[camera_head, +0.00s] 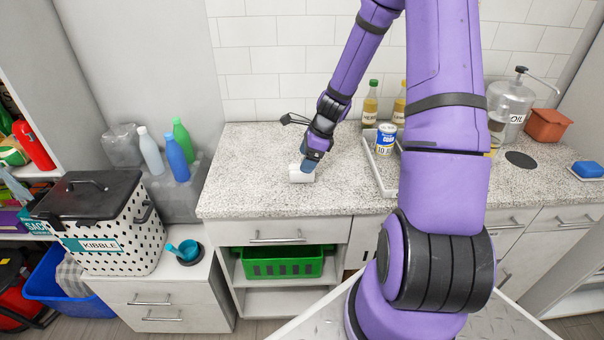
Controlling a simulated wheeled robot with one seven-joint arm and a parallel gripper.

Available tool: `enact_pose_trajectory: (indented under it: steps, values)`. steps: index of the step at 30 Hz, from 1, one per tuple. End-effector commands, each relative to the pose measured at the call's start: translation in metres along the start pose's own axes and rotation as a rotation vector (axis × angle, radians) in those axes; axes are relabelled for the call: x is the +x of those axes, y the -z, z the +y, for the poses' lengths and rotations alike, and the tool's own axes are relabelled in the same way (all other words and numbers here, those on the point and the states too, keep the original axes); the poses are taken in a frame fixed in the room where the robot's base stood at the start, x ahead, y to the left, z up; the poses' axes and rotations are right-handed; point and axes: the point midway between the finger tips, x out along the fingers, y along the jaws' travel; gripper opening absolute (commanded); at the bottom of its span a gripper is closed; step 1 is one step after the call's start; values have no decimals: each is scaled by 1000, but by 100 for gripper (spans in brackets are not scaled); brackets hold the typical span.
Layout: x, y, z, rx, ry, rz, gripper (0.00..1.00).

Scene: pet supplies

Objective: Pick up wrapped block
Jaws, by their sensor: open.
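A small white block-like thing (301,175), which looks like the wrapped block, lies on the speckled counter (250,185) near its front edge, left of the middle. My gripper (308,166) points down right at it, with the wrist just above. The gripper is open. Its fingers are small and partly hidden here, so I cannot tell whether they touch the white thing or stand around it.
A pale tray (372,165) with a blue-and-white can (386,138) stands right of the gripper. Bottles (370,103) stand behind. The counter left of the gripper is clear.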

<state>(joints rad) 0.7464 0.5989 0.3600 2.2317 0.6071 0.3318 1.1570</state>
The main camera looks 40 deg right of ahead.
Motion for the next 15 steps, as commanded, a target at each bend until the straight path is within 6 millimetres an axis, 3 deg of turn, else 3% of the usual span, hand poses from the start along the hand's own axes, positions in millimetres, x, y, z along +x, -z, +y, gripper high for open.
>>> enact_pose_trajectory:
  steps: [9, 15]
  values:
    - [38, 3, 4, 1, -3, -1, 83]
    - [45, 3, 3, 0, -1, 0, 83]
